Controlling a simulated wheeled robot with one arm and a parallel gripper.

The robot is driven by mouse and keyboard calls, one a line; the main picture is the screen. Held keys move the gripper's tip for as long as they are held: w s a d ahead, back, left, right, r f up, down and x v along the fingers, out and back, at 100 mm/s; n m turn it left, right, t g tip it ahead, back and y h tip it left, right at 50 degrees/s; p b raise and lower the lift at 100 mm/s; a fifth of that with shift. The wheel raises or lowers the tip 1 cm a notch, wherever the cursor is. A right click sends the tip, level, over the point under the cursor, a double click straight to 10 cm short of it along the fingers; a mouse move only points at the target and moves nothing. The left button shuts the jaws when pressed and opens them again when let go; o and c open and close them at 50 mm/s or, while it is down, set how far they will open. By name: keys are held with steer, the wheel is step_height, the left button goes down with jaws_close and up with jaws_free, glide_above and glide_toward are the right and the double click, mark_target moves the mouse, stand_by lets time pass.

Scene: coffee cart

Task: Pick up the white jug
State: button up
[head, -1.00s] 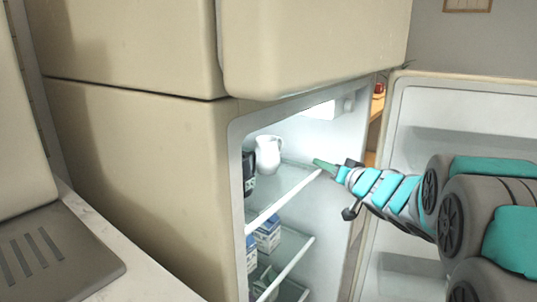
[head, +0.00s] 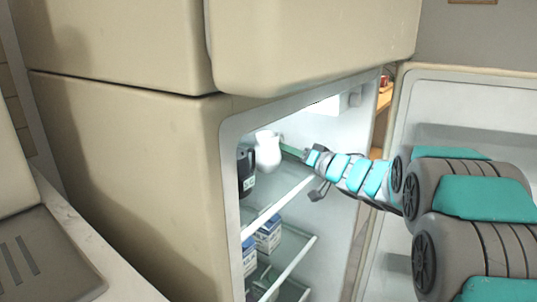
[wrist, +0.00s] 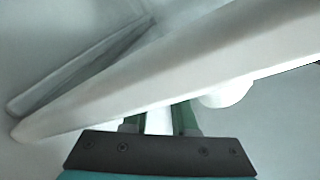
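The white jug (head: 267,153) stands upright on the fridge's upper shelf, beside a dark container. My gripper (head: 292,151) reaches into the fridge from the right, its green fingers pointing left at the jug. The tips end close to the jug's right side; I cannot tell whether they touch it. In the wrist view my gripper (wrist: 158,120) has its two fingers apart, with a pale strip between them that I cannot identify. The white shelf edge hides the fingertips there. A rounded white shape below that edge may be part of the jug.
The dark container (head: 246,172) stands left of the jug. The shelf's white front edge (head: 280,207) runs just below my gripper. Blue-and-white cartons (head: 268,234) stand on the lower shelf. The open fridge door (head: 465,105) is at the right, behind my arm.

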steer(key=shift+w+a+f, duration=0.15)
steer(key=shift+w+a, duration=0.3)
steer(key=shift+c, duration=0.2)
jaws_close()
stand_by(1.0)
